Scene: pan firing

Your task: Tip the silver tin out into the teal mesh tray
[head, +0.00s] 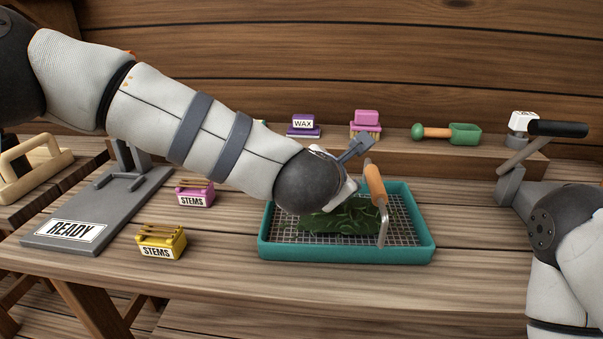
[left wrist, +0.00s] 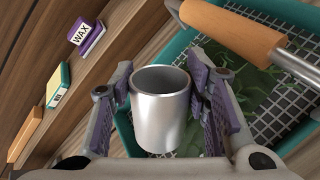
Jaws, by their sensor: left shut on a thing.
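The silver tin (left wrist: 161,110) shows in the left wrist view, held between the two purple fingers of my left gripper (left wrist: 162,105). Its open mouth faces the top of that view, and the inside that shows looks bare; its bottom is out of sight. In the head view my left gripper (head: 345,180) is over the teal mesh tray (head: 350,254), and the tin is hidden behind my wrist. Dark green leaves (head: 345,217) lie on the tray's mesh.
An orange-handled metal tool (head: 375,184) stands up at the tray, close to my left gripper. Pink (head: 194,194) and yellow (head: 161,241) STEMS boxes and a grey READY stand (head: 80,230) are left.

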